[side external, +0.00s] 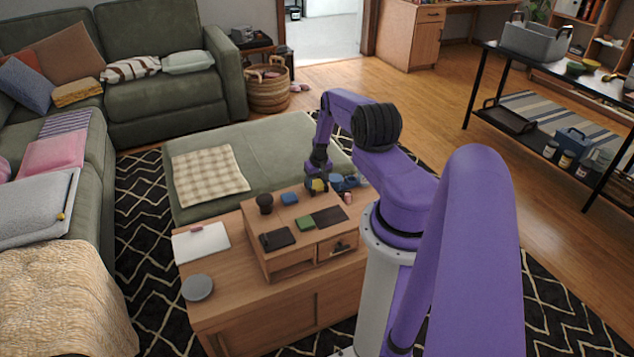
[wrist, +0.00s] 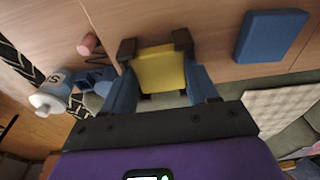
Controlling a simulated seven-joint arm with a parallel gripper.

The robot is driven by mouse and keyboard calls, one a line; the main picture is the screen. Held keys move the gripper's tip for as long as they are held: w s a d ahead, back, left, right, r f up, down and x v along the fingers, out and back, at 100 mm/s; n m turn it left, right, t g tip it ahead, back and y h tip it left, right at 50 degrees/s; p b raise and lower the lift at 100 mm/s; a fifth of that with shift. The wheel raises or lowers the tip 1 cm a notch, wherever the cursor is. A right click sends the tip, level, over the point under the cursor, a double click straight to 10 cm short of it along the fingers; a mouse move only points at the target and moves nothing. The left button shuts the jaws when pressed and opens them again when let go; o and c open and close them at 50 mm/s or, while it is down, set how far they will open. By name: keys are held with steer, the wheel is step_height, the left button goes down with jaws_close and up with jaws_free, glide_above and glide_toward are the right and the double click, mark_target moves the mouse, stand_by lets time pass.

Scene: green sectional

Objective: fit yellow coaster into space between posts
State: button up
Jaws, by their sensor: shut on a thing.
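My gripper (wrist: 155,48) is shut on the yellow coaster (wrist: 160,72), a small square block held between its dark fingertips. In the side external view the yellow coaster (side external: 318,185) shows at my gripper (side external: 318,178), by the far right edge of the small wooden riser (side external: 255,235). Whether it touches the wood below cannot be told. A blue coaster (wrist: 270,35) lies flat on the wood to the right in the wrist view. It also shows on the riser (side external: 289,198). A green coaster (side external: 305,223) lies nearer. I cannot make out the posts clearly.
A pink cylinder (wrist: 88,43), a blue object (wrist: 95,78) and a white bottle (wrist: 48,100) are left of my gripper in the wrist view.

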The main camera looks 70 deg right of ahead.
steer(key=shift+f, duration=0.35)
steer(key=o, duration=1.1)
steer(key=shift+r, duration=4)
